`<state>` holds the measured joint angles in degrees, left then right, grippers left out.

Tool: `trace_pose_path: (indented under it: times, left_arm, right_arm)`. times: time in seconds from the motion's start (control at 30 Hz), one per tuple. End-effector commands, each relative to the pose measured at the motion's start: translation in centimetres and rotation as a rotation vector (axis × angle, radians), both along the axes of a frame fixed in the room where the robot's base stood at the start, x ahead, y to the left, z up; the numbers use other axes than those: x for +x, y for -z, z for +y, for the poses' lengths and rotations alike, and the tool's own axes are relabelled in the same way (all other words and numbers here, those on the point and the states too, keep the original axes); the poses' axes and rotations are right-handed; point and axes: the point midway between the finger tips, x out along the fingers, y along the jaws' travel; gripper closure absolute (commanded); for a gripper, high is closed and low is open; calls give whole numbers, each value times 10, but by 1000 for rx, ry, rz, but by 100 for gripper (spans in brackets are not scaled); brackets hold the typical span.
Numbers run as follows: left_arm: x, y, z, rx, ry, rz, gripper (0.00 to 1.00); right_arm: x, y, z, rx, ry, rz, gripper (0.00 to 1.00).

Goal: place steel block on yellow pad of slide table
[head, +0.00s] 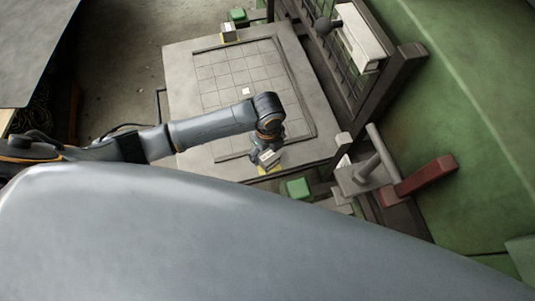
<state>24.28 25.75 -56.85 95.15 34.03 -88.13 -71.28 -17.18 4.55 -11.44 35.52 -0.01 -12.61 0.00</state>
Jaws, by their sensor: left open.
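The slide table (185,75) is a pale square plate with a gridded middle. A yellow pad (269,170) shows at its near edge, mostly covered by my left gripper (266,157). A pale block-like piece (269,158) is at the gripper's tip, over this pad; I cannot tell whether it touches the pad or the fingers. My left gripper points down and is open. A second yellow pad (229,38) at the far edge has a pale block (228,28) on it. My right gripper is not in view.
A small white square (247,91) lies on the grid. Green blocks (297,188) sit beside the table's near edge. A dark frame (345,65) with a white box (361,40) stands at right. A red bar (425,178) and grey post (375,150) stand nearby.

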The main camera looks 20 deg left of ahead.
Motion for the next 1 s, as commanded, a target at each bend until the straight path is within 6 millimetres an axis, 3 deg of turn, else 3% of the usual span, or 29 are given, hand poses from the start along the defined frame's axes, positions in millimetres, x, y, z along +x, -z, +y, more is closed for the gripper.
trace_pose_path:
  times: [0.03,0.2,0.4,1.0]
  left_arm:
    - [1,-14,0,-1,2,-4,25]
    - [1,-47,0,1,1,-3,25]
    - [0,-67,0,-1,0,-1,25]
    - [0,-70,0,0,-1,1,25]
  right_arm:
    - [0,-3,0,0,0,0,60]
    - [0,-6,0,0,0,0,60]
    - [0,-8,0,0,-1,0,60]
    - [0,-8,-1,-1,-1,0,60]
